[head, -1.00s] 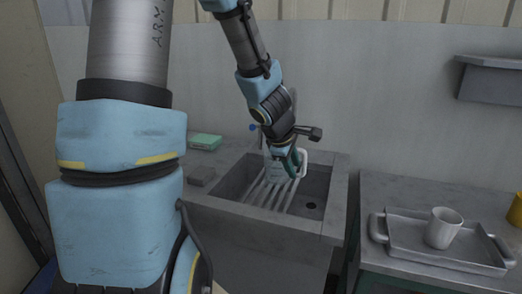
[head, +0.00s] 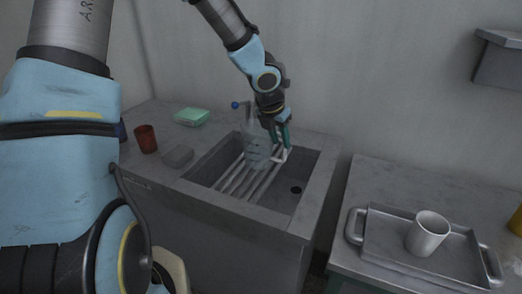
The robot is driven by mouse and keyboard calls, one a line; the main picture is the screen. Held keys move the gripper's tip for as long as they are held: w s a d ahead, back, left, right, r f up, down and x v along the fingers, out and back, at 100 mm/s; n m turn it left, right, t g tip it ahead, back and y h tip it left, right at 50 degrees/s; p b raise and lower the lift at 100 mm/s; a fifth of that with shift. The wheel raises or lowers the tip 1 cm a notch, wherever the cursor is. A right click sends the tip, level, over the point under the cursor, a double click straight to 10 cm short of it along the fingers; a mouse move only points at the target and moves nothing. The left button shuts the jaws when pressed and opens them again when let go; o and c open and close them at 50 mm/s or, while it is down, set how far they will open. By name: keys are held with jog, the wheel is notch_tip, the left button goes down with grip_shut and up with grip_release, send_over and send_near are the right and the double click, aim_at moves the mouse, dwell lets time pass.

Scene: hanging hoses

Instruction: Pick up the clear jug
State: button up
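The clear jug (head: 256,146) stands in the sink (head: 312,172), on the light bars of a rack (head: 236,180) across its left part. The jug looks upright and has a pale handle on its right side. My gripper (head: 282,146) points down at the jug's right side, with its teal fingers by the handle. The fingers overlap the handle in this view, so I cannot tell whether they are closed on it. My forearm comes down from the top.
A blue-knobbed tap (head: 237,105) is behind the jug. At right, a grey tray (head: 376,237) holds a white mug (head: 428,233).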

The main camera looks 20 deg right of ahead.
aim_at(284, 150)
jog(key=shift+b+x, duration=0.75)
jog(key=shift+x, duration=2.4)
jog(key=shift+c, duration=0.3)
grip_shut()
jog(key=shift+r, duration=0.1)
